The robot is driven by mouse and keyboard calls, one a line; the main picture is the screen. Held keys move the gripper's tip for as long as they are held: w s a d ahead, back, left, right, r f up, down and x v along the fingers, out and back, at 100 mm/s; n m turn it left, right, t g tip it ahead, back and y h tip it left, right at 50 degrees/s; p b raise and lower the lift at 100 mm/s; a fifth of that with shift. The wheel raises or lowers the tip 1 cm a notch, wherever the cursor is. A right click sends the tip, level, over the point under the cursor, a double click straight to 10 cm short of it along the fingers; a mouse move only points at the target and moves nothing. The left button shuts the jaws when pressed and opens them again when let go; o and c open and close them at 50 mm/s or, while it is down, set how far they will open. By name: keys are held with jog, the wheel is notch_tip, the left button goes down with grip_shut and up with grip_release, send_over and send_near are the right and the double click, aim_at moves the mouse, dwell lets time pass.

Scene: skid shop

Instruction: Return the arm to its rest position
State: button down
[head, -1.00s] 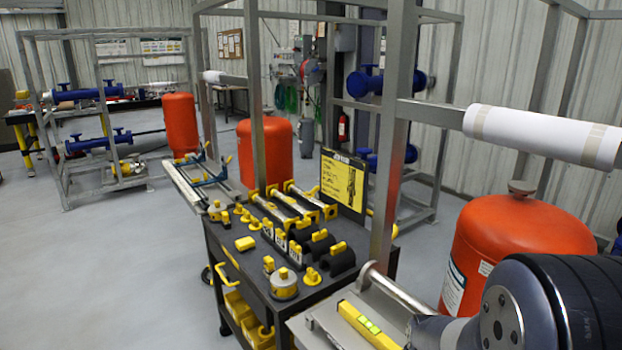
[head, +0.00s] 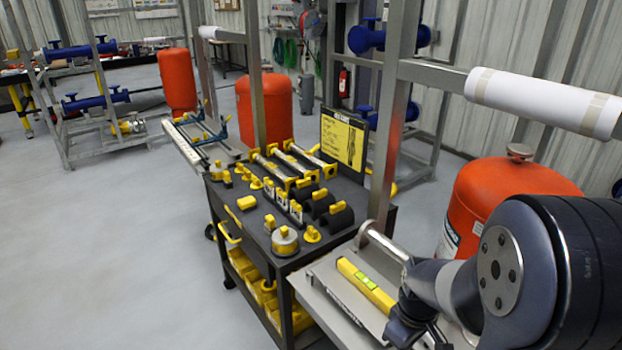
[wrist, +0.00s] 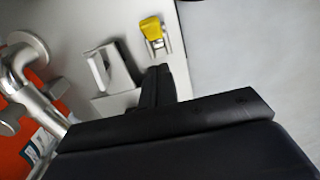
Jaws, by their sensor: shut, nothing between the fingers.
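My arm fills the lower right of the head view, its dark rounded joint in front of an orange tank (head: 500,194). In the wrist view my gripper (wrist: 158,72) shows as black fingers closed together, with nothing between them. The fingers are over or beside a light grey surface; I cannot tell their height above it. A yellow-topped metal piece (wrist: 151,29) and a grey bracket-like piece (wrist: 104,68) are close to the fingertips. In the head view the fingertips cannot be made out.
A grey tray with a yellow level (head: 366,285) lies beside my arm. A black cart (head: 262,262) carries several yellow-handled tools. A steel post (head: 388,130) and a rail with a white-wrapped pipe (head: 540,103) stand close by. Open floor (head: 130,250) is at left.

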jog(key=f+b, duration=0.1)
jog(key=f, duration=0.1)
jog(key=f+b, duration=0.1)
jog(key=f, duration=0.1)
jog(key=shift+s+d+b, duration=0.15)
jog(key=shift+s+b, duration=0.05)
jog(key=shift+b, duration=0.1)
jog(key=w+a, duration=0.2)
jog(key=w, duration=0.1)
jog(key=w+a, duration=0.2)
jog(key=shift+w+a+r+p, duration=0.1)
jog(key=shift+w+r+p, duration=0.1)
jog(key=shift+w+p, duration=0.1)
jog(key=shift+r+p, duration=0.5)
jog(key=shift+r, duration=0.15)
